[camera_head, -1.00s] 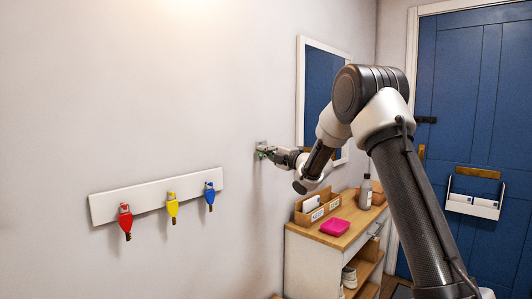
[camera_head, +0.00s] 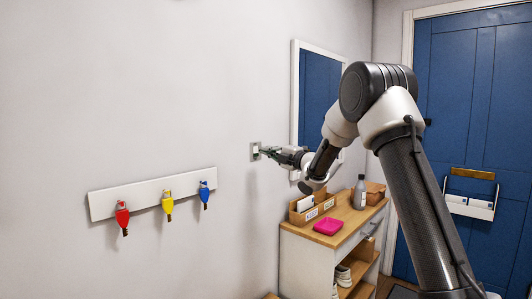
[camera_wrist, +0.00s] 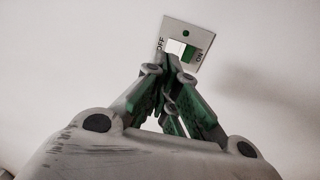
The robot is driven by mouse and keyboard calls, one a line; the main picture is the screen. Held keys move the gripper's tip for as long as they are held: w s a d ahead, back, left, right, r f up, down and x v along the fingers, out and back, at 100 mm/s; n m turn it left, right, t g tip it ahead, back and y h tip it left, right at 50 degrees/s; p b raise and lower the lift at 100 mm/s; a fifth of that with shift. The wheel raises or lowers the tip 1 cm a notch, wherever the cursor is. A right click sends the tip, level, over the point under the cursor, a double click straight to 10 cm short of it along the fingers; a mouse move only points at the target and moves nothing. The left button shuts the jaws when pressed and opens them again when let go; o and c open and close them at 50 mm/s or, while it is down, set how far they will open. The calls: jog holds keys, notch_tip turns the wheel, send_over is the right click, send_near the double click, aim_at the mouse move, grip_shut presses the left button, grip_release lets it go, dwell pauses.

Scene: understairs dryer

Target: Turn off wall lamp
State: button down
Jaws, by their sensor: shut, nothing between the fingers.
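A wall switch plate (camera_head: 254,146) is mounted on the pale wall left of the mirror. In the wrist view the plate (camera_wrist: 201,37) carries the words OFF and ON. Its white slider (camera_wrist: 177,46) sits toward the OFF side, and a green strip shows on the ON side. My gripper (camera_head: 264,152) is shut and empty, with its fingertips (camera_wrist: 174,62) at the slider; I cannot tell whether they touch it. The wall lamp itself is not in view, and no glow shows on the wall top.
A white rack (camera_head: 150,193) with red, yellow and blue key tags hangs to the left. Below my arm stands a cabinet (camera_head: 318,240) with a pink tray (camera_head: 328,226), letter box (camera_head: 311,208) and bottle (camera_head: 360,192). A mirror (camera_head: 316,85) is right of the switch.

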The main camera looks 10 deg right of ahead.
jog(key=r+v, duration=0.2)
jog(key=v, duration=0.6)
jog(key=shift+d, duration=0.1)
